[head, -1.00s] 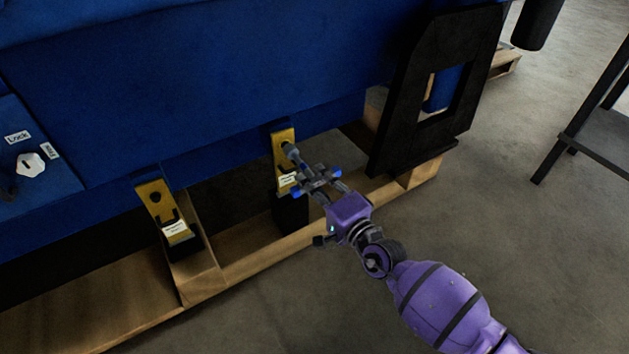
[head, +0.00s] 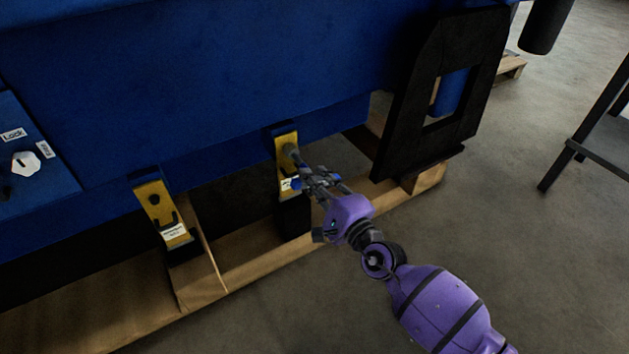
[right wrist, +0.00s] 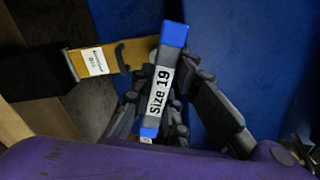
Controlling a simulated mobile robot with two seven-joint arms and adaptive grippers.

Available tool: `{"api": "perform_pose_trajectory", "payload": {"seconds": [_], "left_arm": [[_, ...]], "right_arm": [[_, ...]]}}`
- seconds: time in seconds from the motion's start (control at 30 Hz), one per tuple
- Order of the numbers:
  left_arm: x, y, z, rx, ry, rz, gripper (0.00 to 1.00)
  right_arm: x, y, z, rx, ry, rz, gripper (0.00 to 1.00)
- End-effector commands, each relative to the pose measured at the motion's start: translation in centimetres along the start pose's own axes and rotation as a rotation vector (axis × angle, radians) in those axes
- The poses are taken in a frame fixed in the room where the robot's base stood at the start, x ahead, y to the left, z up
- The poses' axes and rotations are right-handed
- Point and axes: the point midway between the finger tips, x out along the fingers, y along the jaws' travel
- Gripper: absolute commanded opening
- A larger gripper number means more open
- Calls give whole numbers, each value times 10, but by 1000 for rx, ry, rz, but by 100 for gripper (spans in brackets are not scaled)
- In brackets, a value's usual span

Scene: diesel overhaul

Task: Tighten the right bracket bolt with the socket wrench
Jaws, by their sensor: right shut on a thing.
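The right yellow bracket (head: 285,141) is fixed between the blue engine body and the wooden base. It also shows in the right wrist view (right wrist: 130,51). My right gripper (head: 311,181) is shut on the socket wrench, whose grey socket end (head: 291,151) reaches the bracket's upper part. The bolt is hidden behind the socket, so I cannot tell how far it is seated. In the right wrist view the wrench handle (right wrist: 159,92) is grey with blue ends and a "Size 19" label, between the fingers. My left gripper is not in view.
A black frame plate (head: 400,130) stands right of my gripper. A panel with a white knob (head: 26,163) is at far left. The floor at right is clear up to a dark table (head: 603,150).

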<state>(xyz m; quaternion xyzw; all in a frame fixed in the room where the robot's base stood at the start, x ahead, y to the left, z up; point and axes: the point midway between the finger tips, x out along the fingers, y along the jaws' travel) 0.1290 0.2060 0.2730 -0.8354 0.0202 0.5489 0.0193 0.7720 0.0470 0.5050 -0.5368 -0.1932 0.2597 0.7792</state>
Motion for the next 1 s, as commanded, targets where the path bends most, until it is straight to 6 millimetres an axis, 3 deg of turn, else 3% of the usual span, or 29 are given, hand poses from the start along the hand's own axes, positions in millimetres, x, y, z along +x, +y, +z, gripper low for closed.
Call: {"api": "perform_pose_trajectory", "payload": {"seconds": [0.47,1.0], "left_arm": [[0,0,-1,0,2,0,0],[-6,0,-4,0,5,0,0]], "right_arm": [[-1,-1,0,-3,0,-1,0],[-29,-2,1,-3,0,-2,0]]}}
